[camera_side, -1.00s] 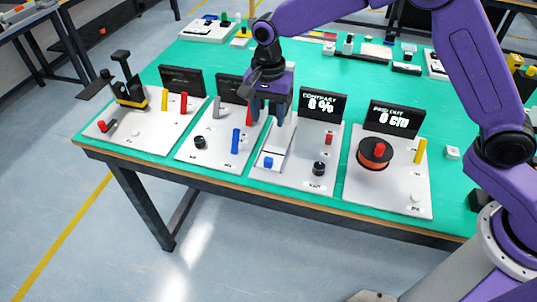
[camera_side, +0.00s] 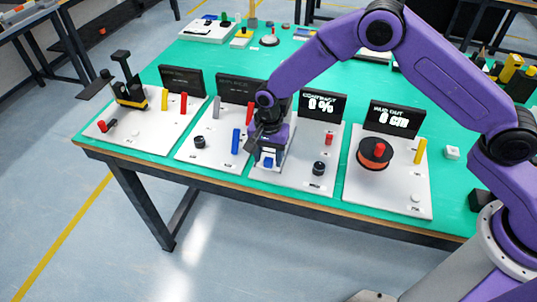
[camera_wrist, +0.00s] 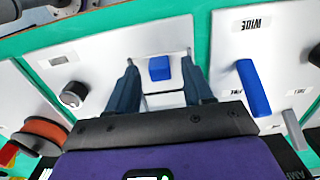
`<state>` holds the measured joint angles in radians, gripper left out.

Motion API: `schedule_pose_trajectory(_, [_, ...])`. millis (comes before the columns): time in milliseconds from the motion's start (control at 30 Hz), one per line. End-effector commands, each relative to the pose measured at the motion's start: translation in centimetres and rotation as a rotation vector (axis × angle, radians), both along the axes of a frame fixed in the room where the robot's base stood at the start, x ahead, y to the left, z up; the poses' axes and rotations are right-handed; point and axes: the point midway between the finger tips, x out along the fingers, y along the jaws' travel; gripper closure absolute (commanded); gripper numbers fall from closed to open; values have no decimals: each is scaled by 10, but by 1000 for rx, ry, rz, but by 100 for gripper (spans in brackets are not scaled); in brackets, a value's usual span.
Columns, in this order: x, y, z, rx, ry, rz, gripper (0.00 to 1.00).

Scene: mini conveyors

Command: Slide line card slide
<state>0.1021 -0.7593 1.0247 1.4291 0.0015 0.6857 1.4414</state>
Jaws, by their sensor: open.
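A small blue slider block (camera_side: 268,162) sits near the front left of the third white panel (camera_side: 300,183), in front of a display headed CONTRAST (camera_side: 322,105). In the wrist view the blue block (camera_wrist: 159,68) lies between my two finger pads, with a visible gap on each side. A pale slide track runs back from it, partly hidden by my gripper. My gripper (camera_side: 267,158) is open, pointing down over the block's end of the track. In the wrist view my gripper (camera_wrist: 159,64) straddles the block without clear contact.
A black knob (camera_side: 318,168) and a red peg (camera_side: 328,139) stand on the same panel. The panel to the left has a blue lever (camera_side: 236,141); the one to the right has an orange reel (camera_side: 375,153). The table's front edge is close.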

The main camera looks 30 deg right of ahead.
Motion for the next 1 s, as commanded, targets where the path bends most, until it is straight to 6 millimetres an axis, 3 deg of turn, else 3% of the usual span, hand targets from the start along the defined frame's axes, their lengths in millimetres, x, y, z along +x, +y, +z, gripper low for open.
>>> schedule_pose_trajectory(233, [0, 0, 0, 0, 0, 0, 49])
schedule_pose_trajectory(400, [0, 0, 0, 0, 0, 0, 100])
schedule_pose_trajectory(1000, [25, -25, 0, -2, 1, 0, 100])
